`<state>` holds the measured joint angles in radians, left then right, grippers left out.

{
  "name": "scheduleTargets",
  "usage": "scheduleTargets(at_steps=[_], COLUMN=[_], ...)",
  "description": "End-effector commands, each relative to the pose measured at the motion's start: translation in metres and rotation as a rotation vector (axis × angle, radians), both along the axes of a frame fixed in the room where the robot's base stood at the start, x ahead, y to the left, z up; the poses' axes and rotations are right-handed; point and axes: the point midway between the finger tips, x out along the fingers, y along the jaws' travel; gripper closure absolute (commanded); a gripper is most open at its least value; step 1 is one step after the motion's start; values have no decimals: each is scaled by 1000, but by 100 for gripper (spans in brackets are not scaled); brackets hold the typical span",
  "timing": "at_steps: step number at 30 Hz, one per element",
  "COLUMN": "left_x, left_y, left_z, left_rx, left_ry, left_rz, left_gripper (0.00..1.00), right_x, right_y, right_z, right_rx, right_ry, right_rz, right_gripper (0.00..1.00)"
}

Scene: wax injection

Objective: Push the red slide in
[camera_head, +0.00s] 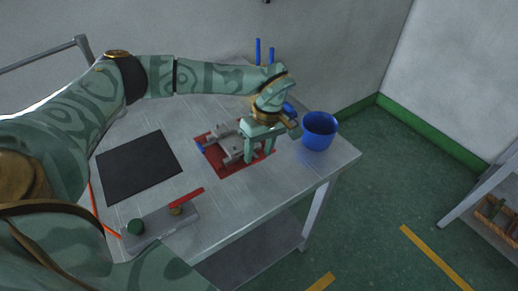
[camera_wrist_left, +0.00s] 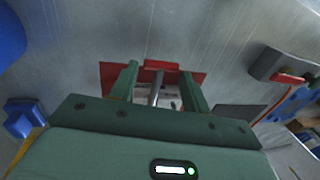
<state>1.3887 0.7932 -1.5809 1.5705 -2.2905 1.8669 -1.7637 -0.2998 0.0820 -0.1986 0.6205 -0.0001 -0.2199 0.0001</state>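A metal injection fixture (camera_head: 226,141) sits on a red base plate (camera_head: 238,172) on the metal table. In the left wrist view, a red bar (camera_wrist_left: 161,65) with a metal rod (camera_wrist_left: 156,88) behind it shows between my fingers; it looks like the red slide. In the head view I cannot pick it out behind the gripper. My left gripper (camera_head: 259,154) is open, fingers pointing down over the right part of the fixture. In the wrist view its two fingers (camera_wrist_left: 158,80) stand apart on either side of the red bar, and contact cannot be told. My right gripper is not in view.
A blue bucket (camera_head: 319,131) stands right of the gripper. A black mat (camera_head: 139,166) lies left of the fixture. Blue posts stand behind.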

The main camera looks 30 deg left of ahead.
Motion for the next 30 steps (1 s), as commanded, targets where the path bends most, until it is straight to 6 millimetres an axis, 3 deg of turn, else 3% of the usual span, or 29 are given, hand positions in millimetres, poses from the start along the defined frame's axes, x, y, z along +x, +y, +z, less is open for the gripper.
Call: scheduleTargets(at_steps=[9, 16, 17, 18, 19, 30], left_x=[10, 10, 10, 10, 10, 11], left_y=[23, 23, 23, 23, 23, 22], left_z=[2, -1, -1, -1, -1, 9], left_rx=[1, 1, 1, 1, 1, 0], left_ry=[-3, -2, -2, -2, -2, -3], left_rz=[2, -1, -1, -1, -1, -1], left_gripper=[94, 95, 45, 34, 31, 31], right_x=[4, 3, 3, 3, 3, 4], right_y=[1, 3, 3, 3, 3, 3], right_z=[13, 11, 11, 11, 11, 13], right_rx=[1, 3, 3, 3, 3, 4], right_ry=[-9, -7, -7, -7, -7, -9], right_rz=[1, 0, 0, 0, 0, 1], right_gripper=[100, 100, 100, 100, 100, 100])
